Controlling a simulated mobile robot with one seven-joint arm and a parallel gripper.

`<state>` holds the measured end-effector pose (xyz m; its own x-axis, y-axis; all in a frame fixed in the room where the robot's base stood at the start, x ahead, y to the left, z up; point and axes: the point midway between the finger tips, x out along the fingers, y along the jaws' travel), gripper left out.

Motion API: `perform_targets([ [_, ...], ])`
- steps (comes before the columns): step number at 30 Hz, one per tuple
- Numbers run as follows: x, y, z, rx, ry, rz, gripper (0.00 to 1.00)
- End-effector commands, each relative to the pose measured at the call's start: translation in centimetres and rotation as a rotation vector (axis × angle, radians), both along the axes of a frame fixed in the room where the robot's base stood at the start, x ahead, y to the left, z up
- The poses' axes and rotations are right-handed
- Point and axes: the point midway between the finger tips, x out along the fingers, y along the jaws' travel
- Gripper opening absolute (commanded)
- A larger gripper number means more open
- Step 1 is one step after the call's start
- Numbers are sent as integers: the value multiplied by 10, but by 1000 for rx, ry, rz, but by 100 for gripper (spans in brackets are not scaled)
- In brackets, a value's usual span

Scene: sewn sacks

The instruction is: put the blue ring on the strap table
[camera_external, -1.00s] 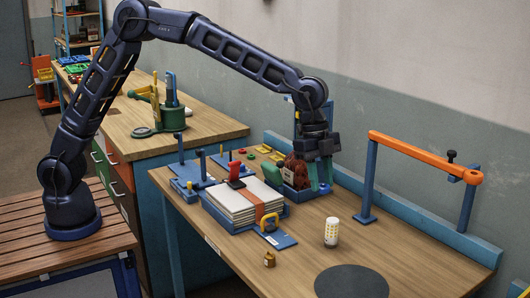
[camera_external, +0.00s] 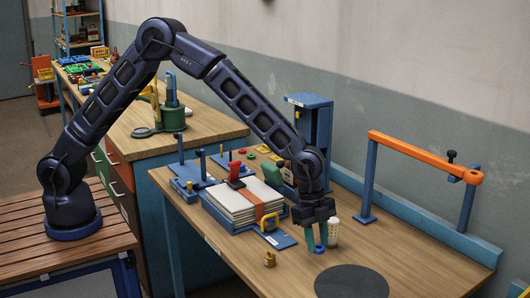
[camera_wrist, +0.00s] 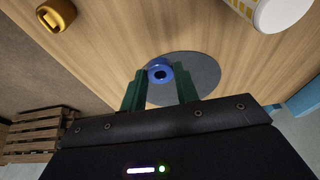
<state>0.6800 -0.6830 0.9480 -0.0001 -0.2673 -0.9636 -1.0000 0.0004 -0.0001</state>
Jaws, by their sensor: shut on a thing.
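The blue ring (camera_wrist: 160,71) is pinched between the green fingertips of my gripper (camera_wrist: 160,88) in the wrist view, its round hole facing the camera. In the external view my gripper (camera_external: 320,247) points down low over the front part of the wooden table (camera_external: 285,270), and a bit of the blue ring (camera_external: 319,249) shows at its tips. I cannot tell from this view how far the ring is above the wood. On this table, left of my gripper, a stack of white sacks (camera_external: 233,206) lies under an orange strap (camera_external: 260,210).
A dark round mat (camera_external: 351,282) lies just in front of my gripper. A white and yellow cylinder (camera_external: 333,231) stands close at its right. A small brass piece (camera_external: 269,259) is at its left. An orange-topped frame (camera_external: 420,155) stands at the right.

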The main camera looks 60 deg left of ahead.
Motion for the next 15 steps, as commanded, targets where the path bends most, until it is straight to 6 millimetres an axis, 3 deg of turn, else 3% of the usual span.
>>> perform_targets([
  [8, 0, 0, -18, 1, 1, 1, 9],
  [15, 0, 0, -49, 1, 2, 0, 9],
])
